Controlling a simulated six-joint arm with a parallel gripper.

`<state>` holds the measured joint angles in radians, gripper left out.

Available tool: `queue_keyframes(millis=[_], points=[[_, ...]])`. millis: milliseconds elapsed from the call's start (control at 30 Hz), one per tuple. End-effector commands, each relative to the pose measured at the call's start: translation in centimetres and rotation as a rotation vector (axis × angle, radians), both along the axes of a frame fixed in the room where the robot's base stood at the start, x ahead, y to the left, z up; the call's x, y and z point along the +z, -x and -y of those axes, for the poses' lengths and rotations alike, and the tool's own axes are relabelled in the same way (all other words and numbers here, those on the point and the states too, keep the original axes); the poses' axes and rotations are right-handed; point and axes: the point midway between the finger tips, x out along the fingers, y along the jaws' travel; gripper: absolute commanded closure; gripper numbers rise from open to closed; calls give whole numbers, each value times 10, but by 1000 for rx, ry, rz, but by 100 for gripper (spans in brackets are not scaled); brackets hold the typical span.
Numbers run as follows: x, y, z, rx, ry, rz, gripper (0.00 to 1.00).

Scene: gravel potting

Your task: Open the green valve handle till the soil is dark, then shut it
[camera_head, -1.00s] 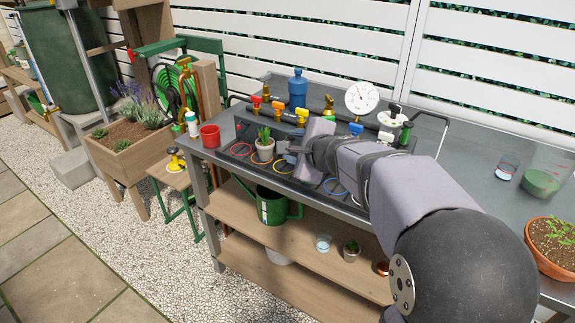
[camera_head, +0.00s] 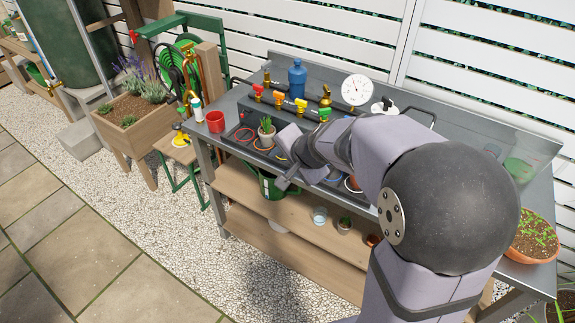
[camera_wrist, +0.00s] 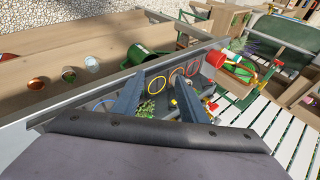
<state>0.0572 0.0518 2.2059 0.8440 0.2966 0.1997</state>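The green valve handle (camera_head: 324,114) is on the pipe at the back of the bench, at the right end of the visible row of coloured handles. The arm is just to its right and front. My gripper (camera_wrist: 160,74) is open and empty.
Red (camera_head: 258,89), orange (camera_head: 278,97) and yellow (camera_head: 300,104) handles sit left of the green one. A red cup (camera_head: 215,121) stands at the bench's left end. A pressure gauge (camera_head: 355,89) and blue bottle (camera_head: 297,78) rise behind. A green watering can (camera_head: 270,185) is below.

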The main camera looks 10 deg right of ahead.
Motion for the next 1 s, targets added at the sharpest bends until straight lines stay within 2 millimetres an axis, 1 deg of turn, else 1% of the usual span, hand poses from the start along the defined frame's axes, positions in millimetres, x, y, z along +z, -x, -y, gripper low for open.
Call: queue_keyframes(millis=[33,600,800,1000], points=[[8,5,-2,32,27,-13,61],[21,60,-7,418,323,-121,61],[22,70,-7,498,378,-141,61],[22,75,-7,530,398,-148,61]])
